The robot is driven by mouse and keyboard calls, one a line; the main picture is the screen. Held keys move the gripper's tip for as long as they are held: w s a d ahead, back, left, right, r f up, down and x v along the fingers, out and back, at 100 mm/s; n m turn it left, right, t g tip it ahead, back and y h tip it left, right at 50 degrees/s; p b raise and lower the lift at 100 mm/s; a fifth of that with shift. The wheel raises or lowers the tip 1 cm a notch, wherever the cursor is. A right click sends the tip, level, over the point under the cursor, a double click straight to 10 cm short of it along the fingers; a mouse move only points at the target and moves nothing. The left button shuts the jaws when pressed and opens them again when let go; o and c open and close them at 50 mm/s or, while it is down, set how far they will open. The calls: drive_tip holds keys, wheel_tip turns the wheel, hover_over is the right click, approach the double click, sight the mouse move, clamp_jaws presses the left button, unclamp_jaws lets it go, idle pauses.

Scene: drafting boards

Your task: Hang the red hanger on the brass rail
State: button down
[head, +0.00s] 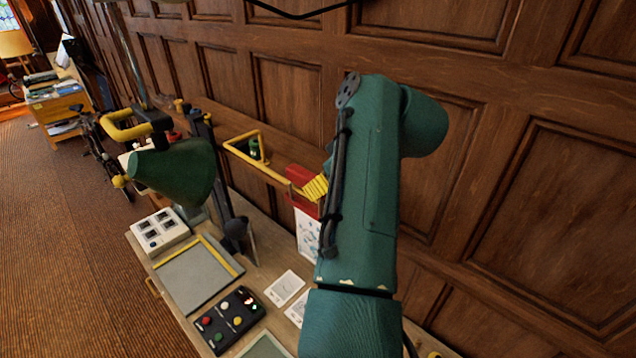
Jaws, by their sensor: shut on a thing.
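The red hanger (301,176) is in the middle of the head view, with a white printed card (308,236) below it. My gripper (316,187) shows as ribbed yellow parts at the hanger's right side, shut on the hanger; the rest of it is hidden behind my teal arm. The brass rail (262,166) is a yellow bent bar to the left of the hanger, running from a dark post toward it. The rail's near end overlaps the hanger in the picture. I cannot tell whether they touch.
A green lamp shade (175,172) stands left of the rail. On the bench below are a white box with dark windows (159,230), a grey board with yellow edges (199,274), a black button panel (227,318) and white cards (285,288). A panelled wood wall (560,230) closes the right side.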

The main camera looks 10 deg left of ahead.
drive_tip(key=shift+f, duration=0.2)
drive_tip(key=c, duration=0.9)
unclamp_jaws()
drive_tip(key=v, duration=1.2)
drive_tip(key=w+d+f+m+t+h, duration=0.3)
drive_tip(key=d+m+t, duration=0.25)
drive_tip(key=t, duration=0.45)
drive_tip(key=s+d+r+m+t+h, duration=0.1)
drive_tip(key=s+r+m+t+h, duration=0.1)
drive_tip(key=s, duration=0.9)
drive_tip(key=s+d+r+m+t+h, duration=0.2)
drive_tip(key=s+r+m+t, duration=0.2)
drive_tip(key=s, duration=0.7)
drive_tip(key=shift+s+d+r+m+t+h, duration=0.2)
drive_tip(key=shift+r+m+t+h, duration=0.15)
drive_tip(key=shift+t, duration=0.65)
